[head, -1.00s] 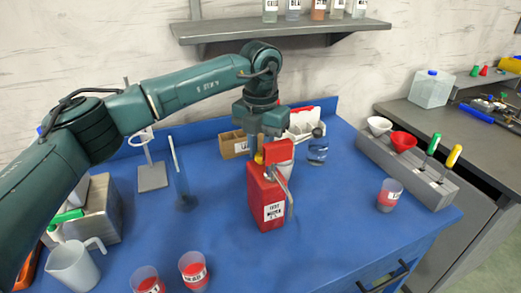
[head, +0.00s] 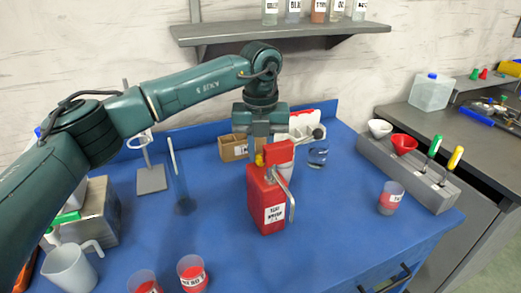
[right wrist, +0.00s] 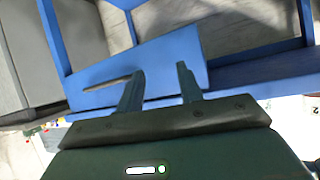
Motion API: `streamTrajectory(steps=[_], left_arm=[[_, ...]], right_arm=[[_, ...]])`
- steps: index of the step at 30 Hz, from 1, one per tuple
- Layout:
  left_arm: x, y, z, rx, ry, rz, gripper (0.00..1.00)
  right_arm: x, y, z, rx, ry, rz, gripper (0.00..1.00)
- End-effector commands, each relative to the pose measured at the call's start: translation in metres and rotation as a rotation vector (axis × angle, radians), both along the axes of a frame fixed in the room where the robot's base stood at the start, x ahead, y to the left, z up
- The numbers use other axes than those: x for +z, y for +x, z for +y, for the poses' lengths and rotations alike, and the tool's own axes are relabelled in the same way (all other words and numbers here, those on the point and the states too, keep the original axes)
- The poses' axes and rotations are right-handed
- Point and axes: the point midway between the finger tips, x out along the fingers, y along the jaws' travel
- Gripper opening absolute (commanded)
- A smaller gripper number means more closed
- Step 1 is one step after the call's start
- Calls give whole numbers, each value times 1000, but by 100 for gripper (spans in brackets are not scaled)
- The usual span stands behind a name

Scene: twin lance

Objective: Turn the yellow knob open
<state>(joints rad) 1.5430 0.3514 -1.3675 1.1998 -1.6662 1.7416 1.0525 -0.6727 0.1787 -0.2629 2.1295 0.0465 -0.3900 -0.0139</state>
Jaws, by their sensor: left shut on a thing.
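A red box-shaped dispenser (head: 266,203) with a white label stands upright on the blue table (head: 335,215). It has a red block on top and a bent grey metal pipe (head: 291,201) at its right side. The small yellow knob (head: 259,160) shows at the dispenser's upper left, partly hidden. My left gripper (head: 261,152) points down and is shut on the yellow knob; its fingertips are partly hidden behind the red block. My right gripper (right wrist: 160,82) shows only in the right wrist view, with fingers apart and nothing between them, facing a blue drawer front (right wrist: 170,65).
Beakers with red contents (head: 192,273) stand at the front, and another cup (head: 391,198) stands on the right. A wooden box (head: 234,149) is behind.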

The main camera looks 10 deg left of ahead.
Motion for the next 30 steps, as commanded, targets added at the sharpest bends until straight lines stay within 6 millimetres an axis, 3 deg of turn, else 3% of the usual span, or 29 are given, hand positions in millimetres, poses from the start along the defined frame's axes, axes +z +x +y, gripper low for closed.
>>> streamTrajectory(steps=[9, 10, 18, 26, 30], left_arm=[[1, 1, 0, 2, -1, -2, 0], [1, 1, 0, 2, 0, -2, 23], [0, 0, 0, 1, 0, -1, 45], [2, 0, 0, 1, 0, -1, 45], [14, 1, 0, 1, -1, -3, 45]], right_arm=[[0, 0, 0, 0, 0, 1, 36], [0, 0, 0, 0, 0, 1, 36], [0, -1, 1, 2, 0, 1, 36], [-1, -1, 1, 6, -2, 1, 36], [-3, -1, 1, 8, -3, 2, 36]])
